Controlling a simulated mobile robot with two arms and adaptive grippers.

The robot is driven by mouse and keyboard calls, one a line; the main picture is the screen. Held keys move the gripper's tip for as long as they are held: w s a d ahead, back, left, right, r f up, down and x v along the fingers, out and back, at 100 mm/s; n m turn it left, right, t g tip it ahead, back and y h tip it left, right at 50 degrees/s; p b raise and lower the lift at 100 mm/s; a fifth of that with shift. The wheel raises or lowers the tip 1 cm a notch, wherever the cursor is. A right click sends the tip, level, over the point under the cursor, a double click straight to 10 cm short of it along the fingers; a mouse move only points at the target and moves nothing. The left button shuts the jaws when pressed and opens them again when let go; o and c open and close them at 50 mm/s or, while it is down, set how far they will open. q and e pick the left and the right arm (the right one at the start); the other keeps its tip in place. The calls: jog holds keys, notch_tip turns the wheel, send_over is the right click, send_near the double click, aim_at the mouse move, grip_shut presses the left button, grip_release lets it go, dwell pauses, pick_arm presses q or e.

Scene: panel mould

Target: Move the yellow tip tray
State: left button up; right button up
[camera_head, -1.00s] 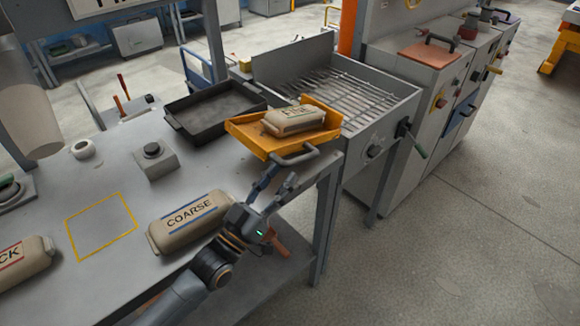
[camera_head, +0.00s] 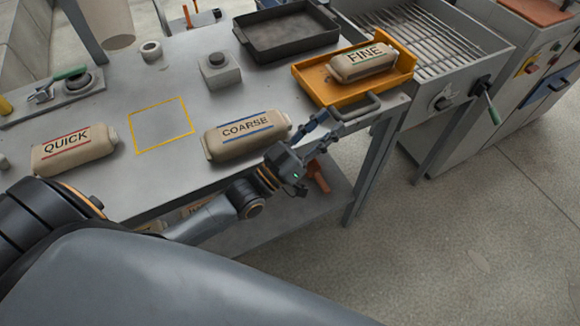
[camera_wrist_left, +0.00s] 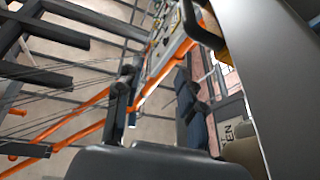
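The yellow tip tray (camera_head: 318,88) sits at the right end of the grey table, beside the grill-topped unit. A beige bag marked FINE (camera_head: 362,64) lies in it. Its dark handle (camera_head: 358,108) sticks out over the table's front edge. My left gripper (camera_head: 332,125) is open and empty, just in front and to the left of this handle; I see no clear contact. In the left wrist view both fingers (camera_wrist_left: 155,95) stand apart with nothing between them. A dark curved bar, perhaps the handle, shows beyond them at the top. My right gripper is not in view.
The COARSE bag (camera_head: 246,136) lies close to my left gripper, and the QUICK bag (camera_head: 75,150) lies further left. A yellow-outlined square (camera_head: 162,124) between them is bare. A black tray (camera_head: 285,32) stands behind the tip tray. The slatted grill (camera_head: 425,40) adjoins at right.

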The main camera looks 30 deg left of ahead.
pick_arm(q)
jog(key=s+a+f+b, duration=0.2)
jog(key=s+a+f, duration=0.2)
jog(key=s+f, duration=0.3)
jog(key=shift+s+b, duration=0.35)
jog(key=shift+s, duration=0.4)
dwell(0.4)
dwell(0.4)
dwell(0.5)
